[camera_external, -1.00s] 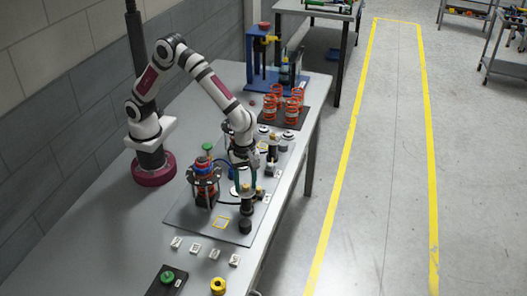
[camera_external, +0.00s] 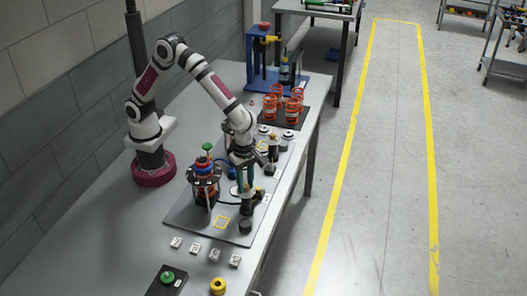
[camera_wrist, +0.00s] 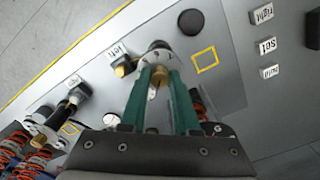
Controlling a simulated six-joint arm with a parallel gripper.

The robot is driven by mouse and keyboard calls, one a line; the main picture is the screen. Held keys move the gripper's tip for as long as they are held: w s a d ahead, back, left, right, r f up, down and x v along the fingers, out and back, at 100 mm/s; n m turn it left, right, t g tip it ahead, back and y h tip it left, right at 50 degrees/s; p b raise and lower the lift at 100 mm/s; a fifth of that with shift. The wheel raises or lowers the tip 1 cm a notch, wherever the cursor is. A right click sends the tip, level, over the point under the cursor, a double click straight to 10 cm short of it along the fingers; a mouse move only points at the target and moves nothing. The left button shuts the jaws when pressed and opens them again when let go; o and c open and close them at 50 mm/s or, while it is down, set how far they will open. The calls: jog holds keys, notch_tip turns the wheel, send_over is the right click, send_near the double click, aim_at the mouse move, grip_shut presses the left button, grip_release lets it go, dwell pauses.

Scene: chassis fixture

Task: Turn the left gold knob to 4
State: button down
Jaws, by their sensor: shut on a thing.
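My gripper (camera_wrist: 160,76) has green fingers shut on a gold knob (camera_wrist: 157,90), which shows between them in the wrist view. The knob sits on a dark cylindrical unit with a pale dial face, partly hidden by the fingers. A tag reading "left" (camera_wrist: 117,50) lies beside this unit. In the external view my gripper (camera_external: 246,186) reaches down to the unit near the front of the grey plate, and the knob is hidden there. The dial's numbers are too small to read.
A black round cap (camera_wrist: 191,21) and a yellow square outline (camera_wrist: 205,60) lie close by on the plate (camera_external: 190,222). A caged stack with blue and red rings (camera_external: 203,170) stands left of my gripper. Tags (camera_external: 195,246) lie on the table in front.

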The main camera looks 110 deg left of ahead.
aim_at(246, 185)
jog(key=m, duration=0.3)
jog(key=shift+m, duration=0.4)
jog(key=m, duration=0.7)
jog(key=shift+m, duration=0.4)
jog(key=m, duration=0.4)
jog(key=c, duration=0.8)
grip_release()
notch_tip(246, 185, up, 7)
